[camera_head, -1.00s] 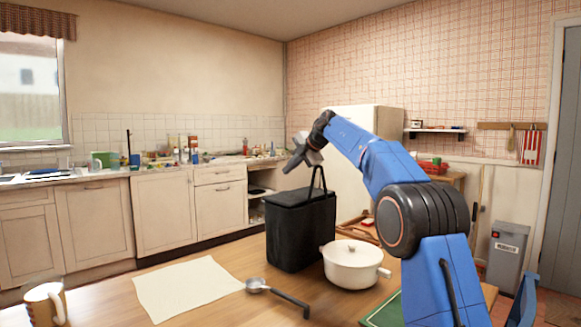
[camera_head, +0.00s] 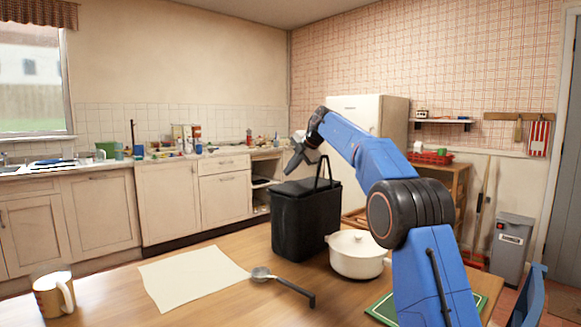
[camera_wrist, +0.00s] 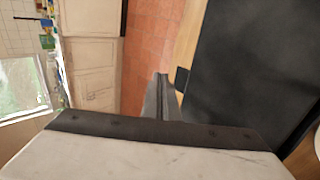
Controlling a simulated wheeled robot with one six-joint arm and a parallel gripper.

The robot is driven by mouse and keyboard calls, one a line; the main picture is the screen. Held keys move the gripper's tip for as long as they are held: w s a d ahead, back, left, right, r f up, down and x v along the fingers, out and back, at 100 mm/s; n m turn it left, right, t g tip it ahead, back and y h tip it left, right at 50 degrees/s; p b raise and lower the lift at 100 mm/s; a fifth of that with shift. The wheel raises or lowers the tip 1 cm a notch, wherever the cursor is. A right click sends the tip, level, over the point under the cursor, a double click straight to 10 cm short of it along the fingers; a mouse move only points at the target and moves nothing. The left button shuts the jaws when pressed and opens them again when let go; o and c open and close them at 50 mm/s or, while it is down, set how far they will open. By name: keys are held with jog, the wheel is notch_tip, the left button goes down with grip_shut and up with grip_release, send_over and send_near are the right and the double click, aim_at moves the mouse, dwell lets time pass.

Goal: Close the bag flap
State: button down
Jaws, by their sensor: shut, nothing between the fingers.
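The black bag (camera_head: 305,222) stands upright on the wooden table, its handle (camera_head: 326,168) raised in a loop above the top. Its top (camera_head: 303,188) looks dark and roughly flat; I cannot tell how far the flap is shut. My gripper (camera_head: 291,171) is above the bag's left part, near the handle, its fingers shut and empty. In the wrist view my gripper (camera_wrist: 161,80) shows its fingers together, with the dark bag surface (camera_wrist: 250,60) to their right. I cannot tell whether the fingertips touch the bag.
A white lidded pot (camera_head: 357,256) stands right of the bag. A ladle (camera_head: 284,284), a pale cloth (camera_head: 193,277) and a mug (camera_head: 53,294) lie or stand left and in front. A green board (camera_head: 383,309) is at the front right. Counters (camera_head: 170,205) line the back wall.

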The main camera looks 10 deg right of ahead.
jog(key=shift+w+a+f, duration=0.15)
jog(key=shift+w+f, duration=0.05)
jog(key=shift+f, duration=0.75)
jog(key=shift+f, duration=0.15)
